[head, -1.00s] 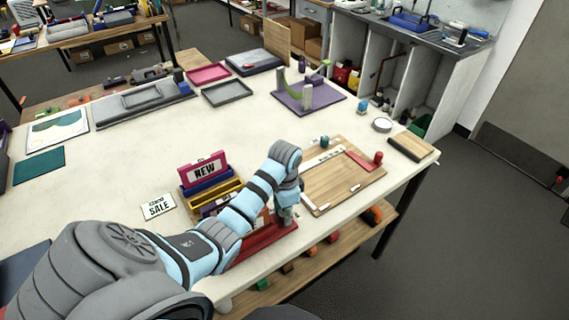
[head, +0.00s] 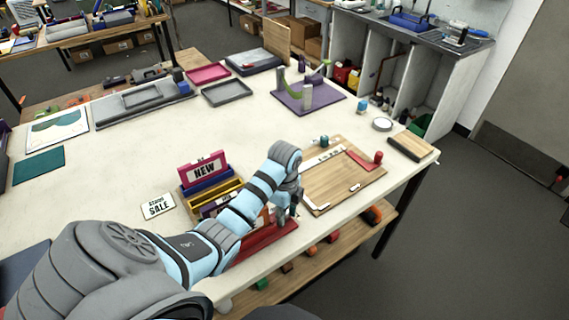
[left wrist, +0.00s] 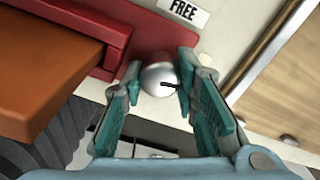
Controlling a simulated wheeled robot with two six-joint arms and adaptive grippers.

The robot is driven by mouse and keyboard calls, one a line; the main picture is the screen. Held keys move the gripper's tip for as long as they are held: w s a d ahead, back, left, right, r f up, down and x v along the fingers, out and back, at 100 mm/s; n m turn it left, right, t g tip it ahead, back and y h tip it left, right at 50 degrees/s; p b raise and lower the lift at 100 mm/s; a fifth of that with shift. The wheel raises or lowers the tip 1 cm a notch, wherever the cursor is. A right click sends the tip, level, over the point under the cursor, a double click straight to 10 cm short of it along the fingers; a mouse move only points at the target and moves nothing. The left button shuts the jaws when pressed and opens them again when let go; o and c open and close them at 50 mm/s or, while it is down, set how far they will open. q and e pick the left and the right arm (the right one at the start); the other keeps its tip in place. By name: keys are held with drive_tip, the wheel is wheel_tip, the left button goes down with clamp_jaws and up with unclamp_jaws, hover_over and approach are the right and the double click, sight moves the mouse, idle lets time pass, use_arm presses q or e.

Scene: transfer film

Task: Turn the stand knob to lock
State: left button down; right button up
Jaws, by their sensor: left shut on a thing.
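The red stand (head: 262,241) sits at the near edge of the table, partly hidden by my left arm. Its round silver knob (left wrist: 157,79) shows in the left wrist view, with a short black pointer on it toward the right finger. My left gripper (head: 286,214) reaches down over the stand's right end and is shut on the knob, one teal finger on each side. In the head view the knob is hidden by the gripper. A white label reading FREE (left wrist: 185,11) lies beyond the knob. My right gripper is not in view.
A wooden board (head: 345,180) with a red peg (head: 378,157) lies just right of the gripper. A NEW sign (head: 203,170) in a holder and a yellow tray (head: 212,192) stand close to its left. A SALE card (head: 158,206) lies further left.

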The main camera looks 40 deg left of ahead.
use_arm(q)
drive_tip(key=shift+s+f+m, duration=0.1)
drive_tip(key=shift+m, duration=0.9)
drive_tip(key=c, duration=1.3)
unclamp_jaws()
drive_tip(key=shift+d, duration=0.15)
